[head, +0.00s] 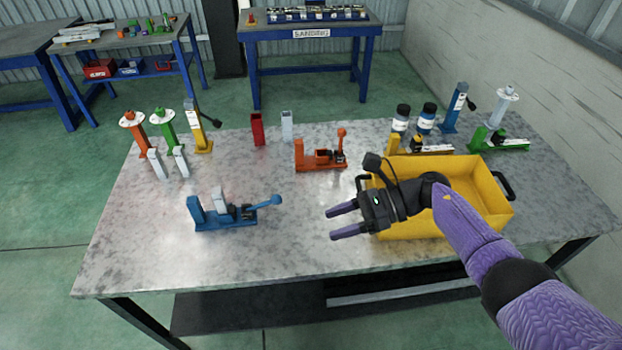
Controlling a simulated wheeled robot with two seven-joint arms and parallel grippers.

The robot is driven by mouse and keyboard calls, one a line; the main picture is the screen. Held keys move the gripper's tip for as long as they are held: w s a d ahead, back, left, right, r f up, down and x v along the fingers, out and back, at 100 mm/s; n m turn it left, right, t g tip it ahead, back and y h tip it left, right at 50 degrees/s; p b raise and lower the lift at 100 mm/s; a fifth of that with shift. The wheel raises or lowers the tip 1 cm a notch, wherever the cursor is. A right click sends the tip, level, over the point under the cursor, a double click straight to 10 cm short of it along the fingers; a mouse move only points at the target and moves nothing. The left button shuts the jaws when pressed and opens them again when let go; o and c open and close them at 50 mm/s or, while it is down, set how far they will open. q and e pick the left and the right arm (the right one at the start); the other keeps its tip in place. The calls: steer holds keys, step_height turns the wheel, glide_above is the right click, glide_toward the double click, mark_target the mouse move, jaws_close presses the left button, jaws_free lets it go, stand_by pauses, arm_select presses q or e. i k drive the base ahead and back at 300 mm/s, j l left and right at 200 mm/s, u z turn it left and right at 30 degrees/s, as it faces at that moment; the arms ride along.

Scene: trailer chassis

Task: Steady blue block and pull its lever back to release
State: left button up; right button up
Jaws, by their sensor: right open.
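The blue block (222,213) sits on the left-middle part of the metal table. It has a blue base, a blue upright at its left end and a grey upright piece in the middle. My right gripper (338,222) is open and empty. It points left, to the right of the lever knob and apart from it, in front of the yellow bin. My left gripper is not in view.
A yellow bin (488,222) stands under and behind my right arm. An orange lever block (320,158) sits behind the blue block. Several coloured posts stand at the back left. Jars and more blocks stand at the back right. The table's front left is clear.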

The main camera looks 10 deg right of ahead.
mark_target(276, 200)
steer(key=i, duration=0.95)
